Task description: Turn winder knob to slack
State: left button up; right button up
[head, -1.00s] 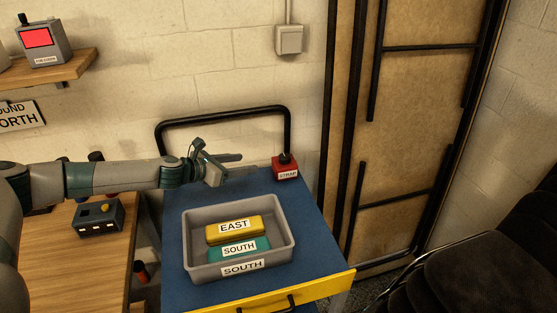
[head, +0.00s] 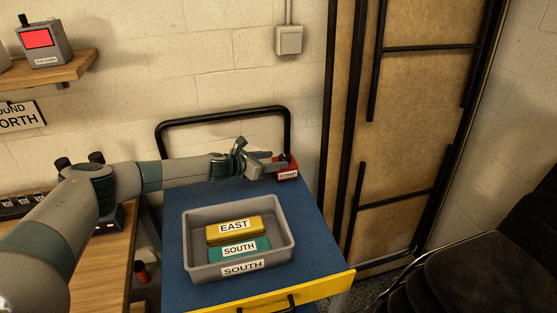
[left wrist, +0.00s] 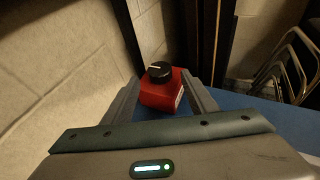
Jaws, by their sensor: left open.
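The winder is a small red box labelled STRAP (head: 287,174) at the back right corner of the blue cart top. Its black knob (left wrist: 159,71) has a pale pointer line and shows on top of the red box (left wrist: 163,95) in the left wrist view. My left gripper (head: 272,163) is open, with its fingers reaching to the box from the left. In the left wrist view the two fingers (left wrist: 160,98) stand on either side of the box, and the knob lies a little beyond their tips. In the head view the fingers partly hide the knob. My right gripper is not in view.
A grey tray (head: 190,235) labelled SOUTH holds a yellow EAST block (head: 234,235) and a teal SOUTH block (head: 240,254) on the blue cart (head: 180,290). A black rail (head: 220,114) stands behind. A wooden bench (head: 110,270) is at the left.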

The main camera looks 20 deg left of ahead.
aim_at(285, 159)
pick_arm(q)
jog(key=shift+x, duration=1.5)
jog(key=c, duration=1.1)
